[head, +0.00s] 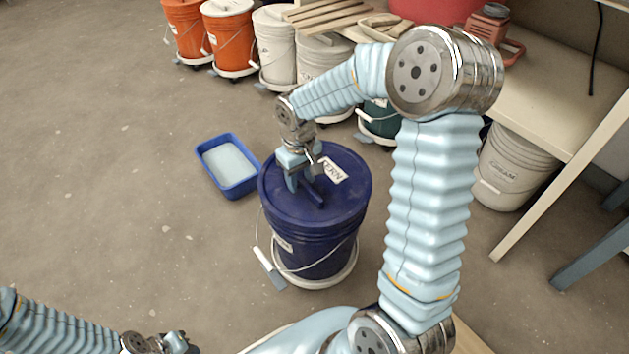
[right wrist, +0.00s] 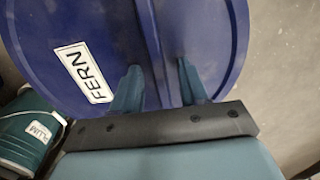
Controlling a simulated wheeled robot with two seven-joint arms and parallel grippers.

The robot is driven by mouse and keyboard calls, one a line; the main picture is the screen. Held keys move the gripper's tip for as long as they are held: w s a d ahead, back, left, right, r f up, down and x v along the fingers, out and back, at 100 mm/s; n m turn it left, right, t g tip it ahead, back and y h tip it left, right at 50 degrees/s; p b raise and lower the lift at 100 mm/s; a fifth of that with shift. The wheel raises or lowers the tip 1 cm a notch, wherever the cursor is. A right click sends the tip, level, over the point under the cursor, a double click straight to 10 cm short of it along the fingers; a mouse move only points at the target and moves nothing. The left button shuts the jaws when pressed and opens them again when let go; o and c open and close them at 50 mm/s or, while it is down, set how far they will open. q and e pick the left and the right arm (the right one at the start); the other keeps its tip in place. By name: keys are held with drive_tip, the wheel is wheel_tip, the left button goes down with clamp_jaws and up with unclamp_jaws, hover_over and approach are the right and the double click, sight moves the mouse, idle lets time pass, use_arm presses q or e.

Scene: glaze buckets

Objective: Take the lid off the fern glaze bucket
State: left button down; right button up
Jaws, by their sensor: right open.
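The fern glaze bucket (head: 315,249) is dark blue and stands upright on a round white dolly on the floor, its wire handle hanging at the front left. Its blue lid (head: 341,197) sits on top, with a white FERN label and a raised bar handle (head: 311,192). In the right wrist view the lid (right wrist: 40,30) fills the top, with the bar running between the fingers. My right gripper (head: 300,184) is open just at the lid's bar, one finger on each side; contact cannot be told. My left gripper (head: 176,342) is at the bottom left, its jaws unclear.
A blue tray (head: 252,186) with pale contents lies left of the bucket. Orange buckets (head: 228,40) and white buckets (head: 274,45) stand behind. A green PLUM bucket (right wrist: 27,133) is nearby. A workbench (head: 530,115) stands right. Floor at left is clear.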

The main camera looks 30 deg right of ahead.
drive_tip(key=shift+c, duration=0.2)
clamp_jaws()
